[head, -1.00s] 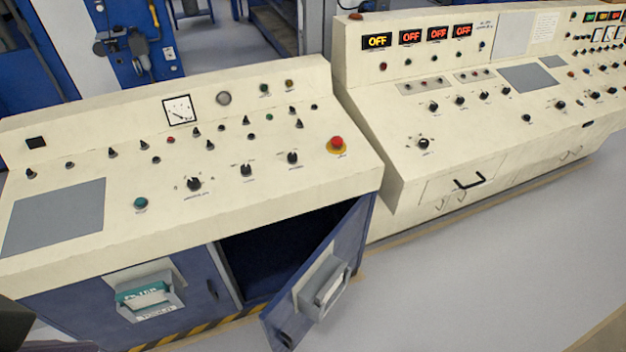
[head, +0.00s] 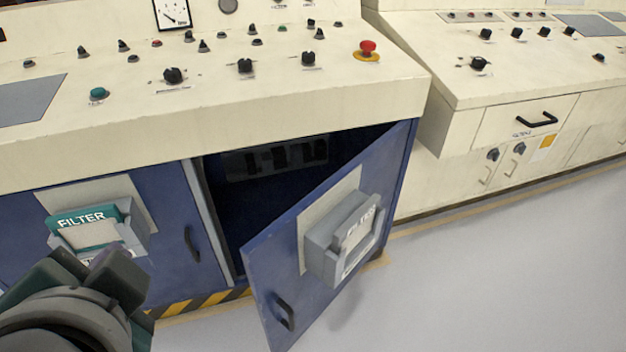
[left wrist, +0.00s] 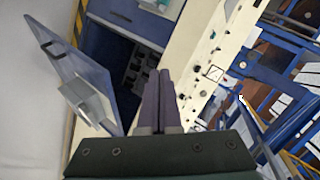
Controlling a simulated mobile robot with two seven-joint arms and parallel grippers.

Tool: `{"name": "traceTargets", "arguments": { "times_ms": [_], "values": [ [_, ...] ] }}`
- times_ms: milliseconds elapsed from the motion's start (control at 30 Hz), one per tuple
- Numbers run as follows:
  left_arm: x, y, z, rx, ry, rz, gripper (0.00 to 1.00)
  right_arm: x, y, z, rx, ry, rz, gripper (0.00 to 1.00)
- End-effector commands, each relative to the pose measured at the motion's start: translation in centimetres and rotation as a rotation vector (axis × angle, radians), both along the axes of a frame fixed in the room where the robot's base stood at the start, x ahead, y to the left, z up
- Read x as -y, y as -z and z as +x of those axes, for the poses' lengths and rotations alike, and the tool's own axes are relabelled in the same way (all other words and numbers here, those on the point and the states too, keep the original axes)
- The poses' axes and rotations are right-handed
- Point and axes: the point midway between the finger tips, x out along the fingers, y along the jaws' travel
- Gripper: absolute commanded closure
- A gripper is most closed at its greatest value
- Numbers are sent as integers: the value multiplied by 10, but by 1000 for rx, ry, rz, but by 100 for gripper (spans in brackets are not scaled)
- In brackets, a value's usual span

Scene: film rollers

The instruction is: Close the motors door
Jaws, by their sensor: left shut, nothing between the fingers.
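The door also shows at the left of the left wrist view (left wrist: 75,75). My left gripper (head: 110,270) is at the lower left of the head view, in front of the closed left door and apart from the open one. Its fingers (left wrist: 159,85) are together and empty. My right gripper is in neither view.
The closed left door (head: 170,230) carries a teal-labelled filter box (head: 100,230). The cream console top (head: 220,110) with knobs and a red button (head: 368,48) overhangs the cabinet. A second cream console (head: 500,90) stands to the right. Grey floor (head: 480,290) is clear at right.

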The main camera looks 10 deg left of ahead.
Motion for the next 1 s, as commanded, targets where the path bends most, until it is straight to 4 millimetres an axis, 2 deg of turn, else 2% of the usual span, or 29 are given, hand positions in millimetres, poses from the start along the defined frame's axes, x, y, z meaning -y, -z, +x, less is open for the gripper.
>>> {"name": "traceTargets", "arguments": {
  "times_ms": [33, 267, 600, 700, 800, 900, 1000],
  "values": [
    [4, 43, 5, 14, 24, 33, 100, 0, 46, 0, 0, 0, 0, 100],
    [28, 122, 26, 94, 147, 210, 100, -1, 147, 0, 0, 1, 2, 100],
    [86, 236, 52, 213, 374, 464, 100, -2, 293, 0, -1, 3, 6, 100],
    [104, 261, 56, 245, 437, 528, 100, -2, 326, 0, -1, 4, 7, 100],
    [119, 278, 59, 268, 486, 578, 100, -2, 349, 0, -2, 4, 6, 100],
    [129, 287, 60, 283, 519, 609, 100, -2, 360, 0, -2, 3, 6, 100],
    [133, 287, 62, 290, 534, 624, 100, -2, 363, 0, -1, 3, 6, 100]
  ]
}}
